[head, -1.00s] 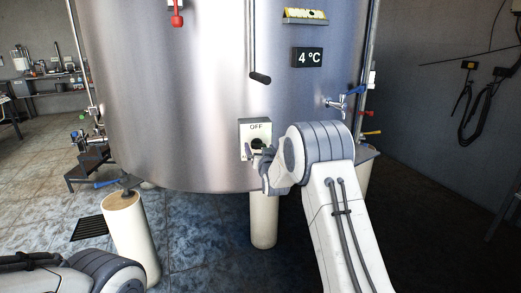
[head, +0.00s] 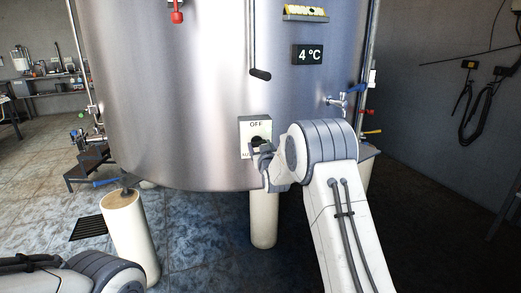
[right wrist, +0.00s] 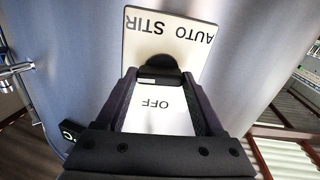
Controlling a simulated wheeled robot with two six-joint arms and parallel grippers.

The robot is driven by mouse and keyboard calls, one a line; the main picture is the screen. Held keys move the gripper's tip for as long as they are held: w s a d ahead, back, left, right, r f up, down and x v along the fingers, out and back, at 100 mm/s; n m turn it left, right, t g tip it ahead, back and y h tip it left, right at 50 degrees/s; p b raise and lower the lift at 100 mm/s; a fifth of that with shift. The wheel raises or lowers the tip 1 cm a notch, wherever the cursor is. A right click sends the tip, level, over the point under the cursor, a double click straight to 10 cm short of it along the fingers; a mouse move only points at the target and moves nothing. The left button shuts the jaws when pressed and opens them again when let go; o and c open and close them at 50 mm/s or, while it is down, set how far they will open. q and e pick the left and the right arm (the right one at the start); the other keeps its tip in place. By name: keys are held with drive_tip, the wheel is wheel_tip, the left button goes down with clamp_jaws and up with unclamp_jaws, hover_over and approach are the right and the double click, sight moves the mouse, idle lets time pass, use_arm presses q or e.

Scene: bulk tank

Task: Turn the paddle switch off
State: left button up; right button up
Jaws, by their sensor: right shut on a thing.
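The paddle switch is a pale box (head: 247,125) low on the front of the steel tank. It is marked OFF at its top and has a black paddle (head: 256,140) in its middle. In the right wrist view the box (right wrist: 150,35) appears upside down, with AUTO STIR at the far end and OFF between my fingers. My right gripper (right wrist: 157,82) is shut on the black paddle (right wrist: 158,66), one finger at each side. In the head view my right gripper (head: 262,152) partly hides the box's lower part. My left gripper is out of view.
The tank (head: 190,100) fills the middle and stands on pale legs (head: 263,220). A hanging rod with a black grip (head: 260,75) is above the switch. A blue-handled tap (head: 340,99) is to the right. A 4 °C display (head: 308,55) is higher up.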

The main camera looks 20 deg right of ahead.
drive_tip(key=shift+a+r+n+b, duration=0.15)
drive_tip(key=shift+n+b, duration=1.15)
drive_tip(key=shift+n, duration=2.85)
drive_tip(key=shift+a+f+n+b, duration=0.1)
drive_tip(key=shift+n+b, duration=1.2)
drive_tip(key=shift+n, duration=2.85)
drive_tip(key=o, duration=1.4)
drive_tip(key=s, duration=0.3)
drive_tip(key=s+a, duration=0.1)
drive_tip(key=s, duration=0.6)
drive_tip(key=shift+s+a, duration=0.15)
drive_tip(key=shift+a, duration=0.1)
